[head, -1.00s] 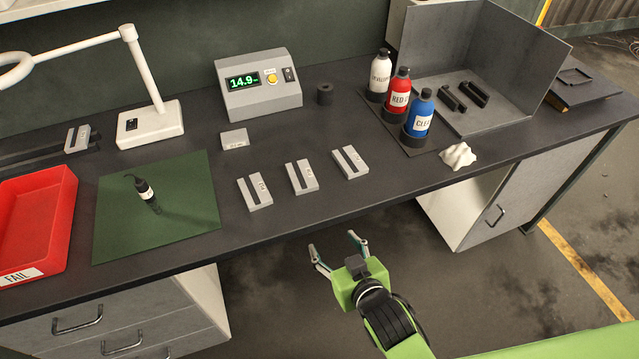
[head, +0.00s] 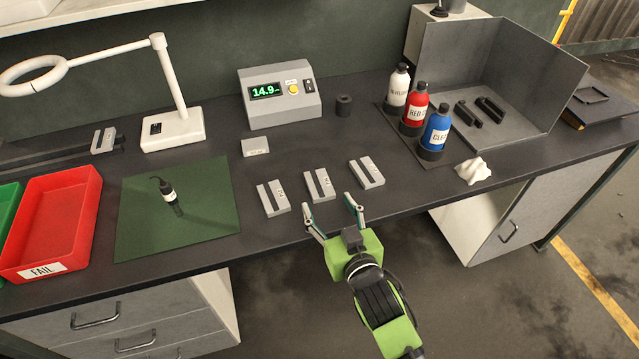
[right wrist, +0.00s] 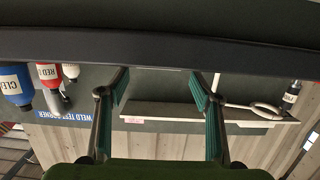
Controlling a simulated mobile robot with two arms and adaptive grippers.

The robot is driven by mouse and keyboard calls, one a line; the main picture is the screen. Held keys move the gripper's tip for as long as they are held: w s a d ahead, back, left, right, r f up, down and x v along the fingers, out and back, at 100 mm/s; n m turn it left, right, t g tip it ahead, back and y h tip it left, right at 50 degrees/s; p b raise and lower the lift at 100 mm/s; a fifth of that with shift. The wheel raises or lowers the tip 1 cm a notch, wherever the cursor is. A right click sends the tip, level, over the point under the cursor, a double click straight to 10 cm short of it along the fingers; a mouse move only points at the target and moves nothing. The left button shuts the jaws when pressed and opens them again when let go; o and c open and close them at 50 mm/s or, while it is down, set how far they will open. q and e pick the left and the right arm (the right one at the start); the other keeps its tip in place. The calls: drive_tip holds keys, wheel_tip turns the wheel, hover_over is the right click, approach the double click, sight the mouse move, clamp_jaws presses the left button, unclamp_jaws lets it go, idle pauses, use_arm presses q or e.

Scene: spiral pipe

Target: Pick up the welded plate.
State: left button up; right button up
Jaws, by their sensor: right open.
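Three grey slotted plates lie in a row near the front of the bench: a left plate (head: 273,198), a middle plate (head: 320,186) and a right plate (head: 367,173). Each has a dark lengthwise groove and small marks; I cannot tell which one the task means. A similar plate (head: 103,141) rests at the far left by the lamp. My right gripper (head: 329,206) is open and empty at the bench's front edge, just in front of the middle and right plates. Its spread fingers (right wrist: 160,100) also show in the right wrist view, with no plate between them. My left gripper is not in view.
A small grey block (head: 255,146) lies before the meter (head: 280,95). A red FAIL tray (head: 45,262) and green mat (head: 135,235) are on the left. Bottles, the nearest blue (head: 436,130), a white crumpled cloth (head: 473,171) and a grey booth (head: 515,75) are on the right.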

sight(320, 186)
drive_tip(key=shift+d+p+x, duration=0.2)
drive_tip(key=shift+p+x, duration=0.3)
drive_tip(key=shift+x, duration=2.95)
drive_tip(key=shift+r, duration=0.1)
drive_tip(key=shift+d, duration=0.1)
drive_tip(key=shift+c, duration=0.3)
drive_tip(key=c, duration=1.3)
drive_tip(key=shift+w+r, duration=0.1)
drive_tip(key=shift+r, duration=0.05)
clamp_jaws()
